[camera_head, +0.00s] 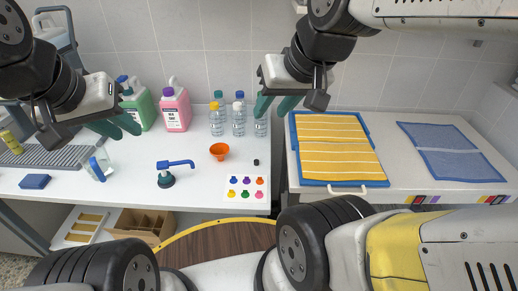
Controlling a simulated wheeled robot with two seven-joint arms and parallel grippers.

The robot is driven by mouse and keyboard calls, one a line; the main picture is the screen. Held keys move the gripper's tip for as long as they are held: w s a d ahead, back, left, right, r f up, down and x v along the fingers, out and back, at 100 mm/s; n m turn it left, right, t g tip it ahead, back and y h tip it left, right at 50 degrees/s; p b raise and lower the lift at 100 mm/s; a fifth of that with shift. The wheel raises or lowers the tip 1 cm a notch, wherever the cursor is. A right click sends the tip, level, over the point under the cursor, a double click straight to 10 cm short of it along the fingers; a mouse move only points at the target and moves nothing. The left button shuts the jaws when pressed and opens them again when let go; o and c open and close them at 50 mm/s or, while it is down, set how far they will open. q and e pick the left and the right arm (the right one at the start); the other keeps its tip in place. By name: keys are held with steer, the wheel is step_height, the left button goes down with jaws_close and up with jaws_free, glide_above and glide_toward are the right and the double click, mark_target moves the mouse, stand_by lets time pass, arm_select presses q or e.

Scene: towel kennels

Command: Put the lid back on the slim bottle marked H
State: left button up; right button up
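Several slim clear bottles stand in a cluster at the back of the white table, including one with a yellow cap (215,122), one with a blue cap (238,122) and one at the right (261,127) whose top is hidden behind my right gripper. Their letters are too small to read, so I cannot tell which is H. A small black lid (256,162) lies on the table in front of them. My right gripper (274,106) is open and empty, above the rightmost bottle. My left gripper (119,127) is open and empty, near the green jug.
A green jug (143,108) and a pink jug (176,109) stand at the back. An orange funnel (219,151), a blue-handled tool (166,179), a clear jug (100,166) and a card with coloured spots (246,196) are on the table. Yellow towels (337,150) lie at right.

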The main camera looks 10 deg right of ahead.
steer(key=shift+o, duration=0.8)
steer(key=w+f+m+g, duration=0.2)
steer(key=w+f+m, duration=0.2)
steer(key=w+m, duration=0.25)
steer(key=w+f+m+g, duration=0.1)
steer(key=w+f+m, duration=0.4)
steer(key=w, duration=0.3)
steer(key=w+f+m+g, duration=0.1)
steer(key=w+f+m, duration=0.2)
steer(key=f, duration=0.3)
steer(key=w+d+f+m+g+h, duration=0.1)
steer(key=w+f+m, duration=0.2)
steer(key=f, duration=0.3)
steer(key=w+d+f+m+g+h, duration=0.1)
steer(key=w+f+m, duration=0.3)
steer(key=f+m, duration=0.1)
steer(key=shift+w+d+f+m, duration=0.15)
steer(key=shift+f+m, duration=0.1)
steer(key=shift+f, duration=0.5)
steer(key=shift+d+f+m, duration=0.15)
steer(key=shift+f+m, duration=0.15)
steer(key=shift+f, duration=0.1)
